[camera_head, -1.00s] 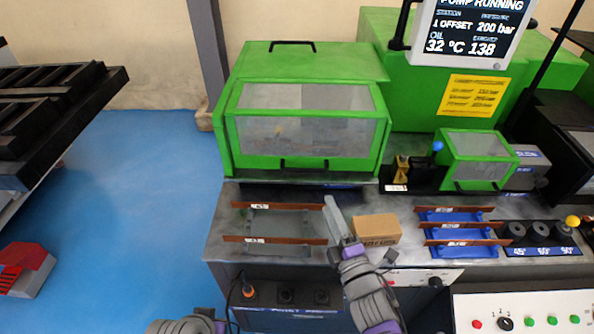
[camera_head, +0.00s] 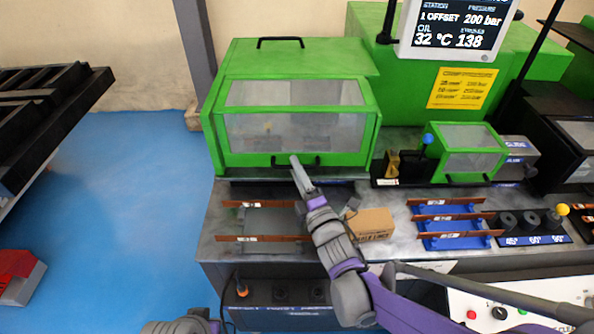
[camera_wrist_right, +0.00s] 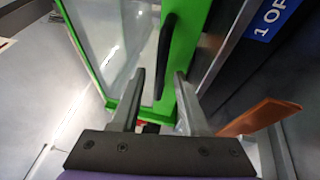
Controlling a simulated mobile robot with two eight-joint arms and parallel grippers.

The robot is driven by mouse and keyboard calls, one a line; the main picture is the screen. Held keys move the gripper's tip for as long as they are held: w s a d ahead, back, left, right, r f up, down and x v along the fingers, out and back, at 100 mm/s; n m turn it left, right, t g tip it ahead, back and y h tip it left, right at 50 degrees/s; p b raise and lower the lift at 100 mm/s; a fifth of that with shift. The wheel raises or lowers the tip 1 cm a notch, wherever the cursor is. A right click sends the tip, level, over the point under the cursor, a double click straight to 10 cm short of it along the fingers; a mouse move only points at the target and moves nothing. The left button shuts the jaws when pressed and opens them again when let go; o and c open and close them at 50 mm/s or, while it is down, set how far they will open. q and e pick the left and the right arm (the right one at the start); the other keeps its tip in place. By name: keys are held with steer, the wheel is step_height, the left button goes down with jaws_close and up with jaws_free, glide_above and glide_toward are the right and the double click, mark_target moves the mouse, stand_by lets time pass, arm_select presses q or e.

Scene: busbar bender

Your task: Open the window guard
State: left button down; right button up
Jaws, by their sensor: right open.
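The window guard (camera_head: 240,131) is a green-framed clear cover on the front of the large green machine, and it is down. Its black handle (camera_head: 296,161) runs along the lower frame. In the right wrist view the handle (camera_wrist_right: 166,52) and the green frame (camera_wrist_right: 186,60) stand just beyond my fingertips. My right gripper (camera_head: 297,162) is at the handle in the head view; its jaws (camera_wrist_right: 160,85) are open, with the handle's near end roughly between them. Contact cannot be told. My left arm shows only at the bottom edge, its fingers out of view.
Reddish-brown bars (camera_head: 262,238) lie on a grey rack below the guard. A cardboard box (camera_head: 372,224) and blue trays (camera_head: 447,226) stand to the right. A smaller green guard (camera_head: 466,152) and a screen (camera_head: 455,27) are at right.

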jaws_close()
stand_by(1.4)
